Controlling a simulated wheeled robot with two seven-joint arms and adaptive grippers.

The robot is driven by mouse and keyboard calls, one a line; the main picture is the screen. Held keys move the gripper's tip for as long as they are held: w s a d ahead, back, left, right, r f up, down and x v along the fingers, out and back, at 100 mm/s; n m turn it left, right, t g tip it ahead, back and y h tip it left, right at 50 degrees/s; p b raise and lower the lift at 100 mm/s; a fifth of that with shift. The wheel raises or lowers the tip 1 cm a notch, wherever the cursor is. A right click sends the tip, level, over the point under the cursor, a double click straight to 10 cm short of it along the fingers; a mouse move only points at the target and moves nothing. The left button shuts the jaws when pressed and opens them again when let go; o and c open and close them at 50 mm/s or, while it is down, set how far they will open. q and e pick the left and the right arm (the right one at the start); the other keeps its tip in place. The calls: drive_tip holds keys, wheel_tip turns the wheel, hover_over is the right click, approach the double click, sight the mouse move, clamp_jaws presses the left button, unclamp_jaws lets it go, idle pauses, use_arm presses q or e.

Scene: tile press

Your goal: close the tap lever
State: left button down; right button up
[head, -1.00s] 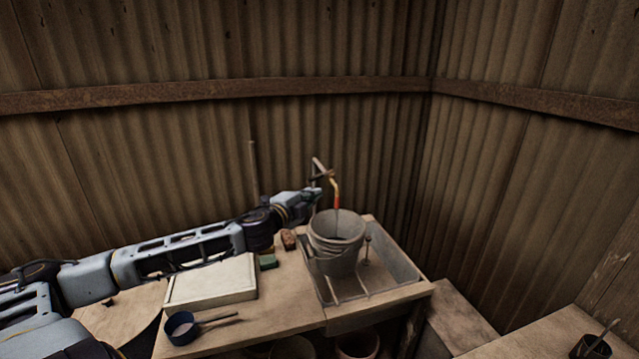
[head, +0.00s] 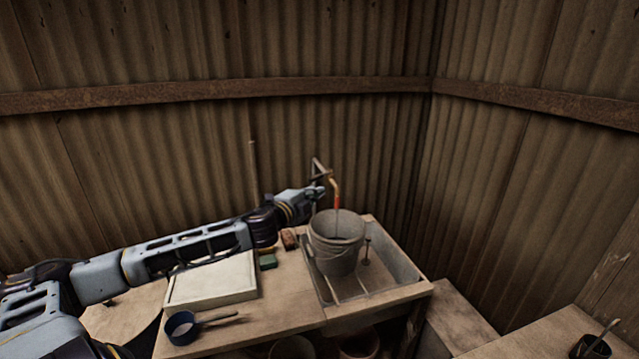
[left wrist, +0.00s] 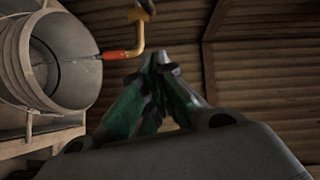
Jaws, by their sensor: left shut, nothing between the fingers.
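The tap (head: 334,185) rises behind the bucket (head: 336,231) in the sink; its brass spout with a red end points down into the bucket. A thin pale line runs from the red end into the bucket, seemingly water. The tap lever (head: 319,166) slants at the top of the tap. My left gripper (head: 323,189) is shut and empty, just left of the tap and below the lever. In the left wrist view its closed fingertips (left wrist: 157,62) lie close to the brass spout (left wrist: 138,42); I cannot tell whether they touch the tap. My right gripper is not in view.
The sink (head: 395,258) holds the bucket. A pale slab (head: 212,282), a green block (head: 268,262) and a brown brush or block (head: 289,239) lie on the bench under my left arm. A blue pan (head: 181,328) is at the front. Corrugated walls close in behind.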

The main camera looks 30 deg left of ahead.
sight(320, 176)
use_arm(q)
drive_tip(key=shift+w, duration=0.25)
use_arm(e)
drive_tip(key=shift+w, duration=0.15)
use_arm(q)
drive_tip(key=w+a+f+p, duration=0.1)
drive_tip(key=w+a, duration=0.3)
drive_tip(key=w, duration=0.4)
drive_tip(key=shift+w+p, duration=0.35)
drive_tip(key=shift+p, duration=0.3)
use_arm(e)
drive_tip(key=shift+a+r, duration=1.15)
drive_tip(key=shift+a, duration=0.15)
use_arm(q)
drive_tip(key=shift+a, duration=0.25)
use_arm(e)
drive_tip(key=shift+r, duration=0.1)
